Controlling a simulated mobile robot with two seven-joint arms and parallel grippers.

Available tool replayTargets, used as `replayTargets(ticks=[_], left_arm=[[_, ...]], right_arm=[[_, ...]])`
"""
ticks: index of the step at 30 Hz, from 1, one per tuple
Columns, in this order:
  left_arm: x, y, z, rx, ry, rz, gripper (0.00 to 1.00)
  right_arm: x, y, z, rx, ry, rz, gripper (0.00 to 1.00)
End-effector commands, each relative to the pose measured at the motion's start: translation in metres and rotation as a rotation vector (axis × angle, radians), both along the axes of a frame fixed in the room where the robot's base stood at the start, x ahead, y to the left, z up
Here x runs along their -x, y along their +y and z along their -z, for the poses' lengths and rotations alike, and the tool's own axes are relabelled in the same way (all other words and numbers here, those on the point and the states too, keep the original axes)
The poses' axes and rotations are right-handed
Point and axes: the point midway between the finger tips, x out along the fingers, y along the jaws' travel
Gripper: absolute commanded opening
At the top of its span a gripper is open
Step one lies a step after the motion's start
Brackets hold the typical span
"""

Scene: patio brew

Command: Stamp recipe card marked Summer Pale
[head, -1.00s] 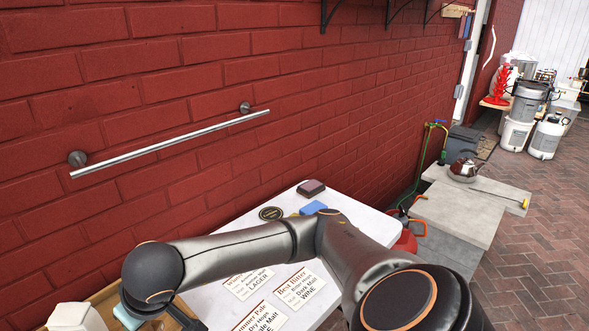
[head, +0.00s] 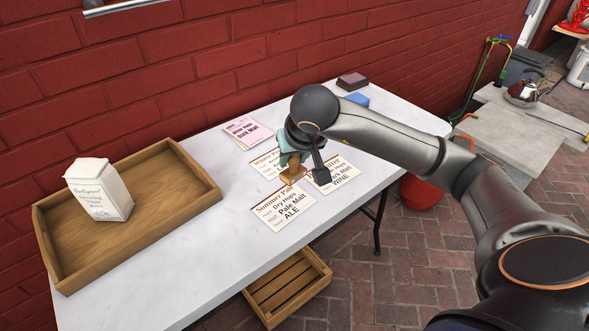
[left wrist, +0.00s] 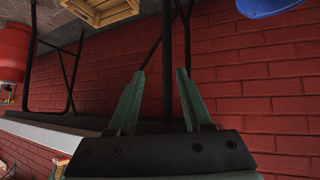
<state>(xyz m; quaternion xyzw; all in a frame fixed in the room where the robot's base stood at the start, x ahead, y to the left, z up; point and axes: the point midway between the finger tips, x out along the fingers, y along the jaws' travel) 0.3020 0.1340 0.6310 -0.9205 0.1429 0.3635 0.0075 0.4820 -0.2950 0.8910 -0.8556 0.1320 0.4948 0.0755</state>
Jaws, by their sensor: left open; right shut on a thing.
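The Summer Pale card (head: 284,207) lies on the white table (head: 180,285), printed with Dry Hops, Pale Malt and ALE. My right gripper (head: 292,162) is over the card's top edge, pointing down. It is shut on a small wooden stamp (head: 292,175). I cannot tell whether the stamp touches the card. A dark ink-pad-like block (head: 352,80) sits at the table's far edge, with a blue block (head: 357,99) in front of it. My left gripper (left wrist: 161,75) is open and empty in the left wrist view, away from the cards.
The Best Bitter card (head: 343,174) and another card (head: 264,162) lie close by, partly hidden by my right gripper. A pink card (head: 247,131) lies behind. A wooden tray (head: 200,168) holds a white bag (head: 98,190). A slatted crate (head: 290,287) is below the table.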

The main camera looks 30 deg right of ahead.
Motion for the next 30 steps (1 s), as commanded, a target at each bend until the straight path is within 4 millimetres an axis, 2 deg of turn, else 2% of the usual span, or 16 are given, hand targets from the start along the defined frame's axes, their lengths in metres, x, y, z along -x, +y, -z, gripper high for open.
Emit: replayTargets(ticks=[8, 19, 30], left_arm=[[-0.002, 0.000, 0.006, 0.000, -0.011, 0.003, 0.50], [0.001, 0.005, 0.031, -0.010, -0.007, -0.001, 0.50], [0.005, 0.008, 0.032, -0.014, -0.003, -0.003, 0.50]], right_arm=[[0.000, -0.001, 0.015, 0.000, 0.001, 0.005, 0.00], [0.000, -0.001, 0.053, 0.000, 0.001, 0.004, 0.00], [0.000, -0.001, 0.058, 0.001, 0.000, 0.003, 0.00]])
